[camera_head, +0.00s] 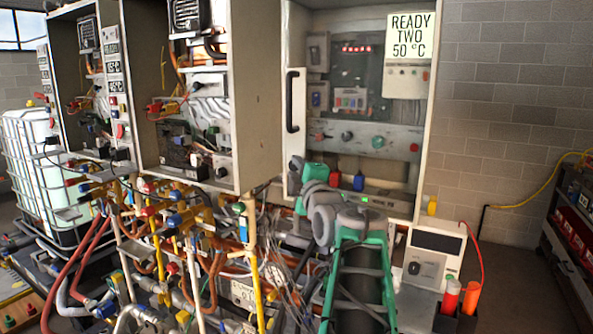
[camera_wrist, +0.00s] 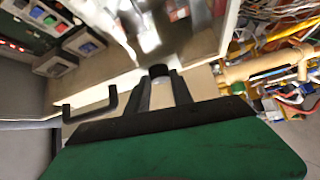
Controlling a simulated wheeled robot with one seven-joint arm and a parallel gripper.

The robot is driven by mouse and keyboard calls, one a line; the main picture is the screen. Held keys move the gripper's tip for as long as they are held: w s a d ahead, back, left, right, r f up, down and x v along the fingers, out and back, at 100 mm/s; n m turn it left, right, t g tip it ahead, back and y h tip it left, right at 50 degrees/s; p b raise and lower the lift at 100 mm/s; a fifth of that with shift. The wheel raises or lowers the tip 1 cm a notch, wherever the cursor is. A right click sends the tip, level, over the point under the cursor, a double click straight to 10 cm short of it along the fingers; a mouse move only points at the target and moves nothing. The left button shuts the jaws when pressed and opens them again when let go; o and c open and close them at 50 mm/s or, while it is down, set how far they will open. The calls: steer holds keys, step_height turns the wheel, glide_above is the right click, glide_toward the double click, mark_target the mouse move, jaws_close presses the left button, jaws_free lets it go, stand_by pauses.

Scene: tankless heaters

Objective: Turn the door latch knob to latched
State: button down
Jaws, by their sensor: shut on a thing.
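A black round knob (camera_wrist: 159,70) sits on the pale door panel in the wrist view, taken here as the door latch knob. My gripper (camera_wrist: 161,82) is shut on it, with one dark finger on each side. The mark that would tell the knob's turn position is not readable. A black bar handle (camera_wrist: 90,108) is on the same door, left of the knob. It also shows in the head view (camera_head: 292,101) on the narrow door edge of the open cabinet. In the head view my arm hides the knob and gripper.
Pipes and coloured valves (camera_head: 180,215) crowd the lower left. A white box with a dial (camera_head: 432,255) stands low right. Floor is clear toward the shelf (camera_head: 572,225).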

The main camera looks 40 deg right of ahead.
steer(key=shift+f+b, duration=0.2)
steer(key=shift+b, duration=0.3)
steer(key=b, duration=0.2)
steer(key=shift+f+m+t+b, duration=0.3)
steer(key=shift+f, duration=0.05)
steer(key=m+g+h+b, duration=0.3)
steer(key=m+h+b, duration=0.2)
steer(key=m+b, duration=0.3)
steer(key=w+m+g+h+b, duration=0.1)
steer(key=m+g+h+b, duration=0.2)
steer(key=m+h+b, duration=0.3)
steer(key=w+m+g+h+b, duration=0.1)
steer(key=m+g+h+b, duration=0.2)
steer(key=m+h+b, duration=0.3)
steer(key=shift+a+f+m+b, duration=0.2)
steer(key=shift+m+b, duration=1.05)
steer(key=shift+m, duration=0.1)
steer(key=shift+a+f+m+b, duration=0.15)
steer(key=shift+m+b, duration=1.1)
steer(key=shift+m, duration=0.1)
steer(key=shift+r+m+g+h, duration=0.1)
steer(key=shift+m+g+h, duration=0.4)
steer(key=shift+m+g, duration=1.2)
steer(key=shift+m, duration=0.4)
steer(key=c, duration=1.1)
jaws_free()
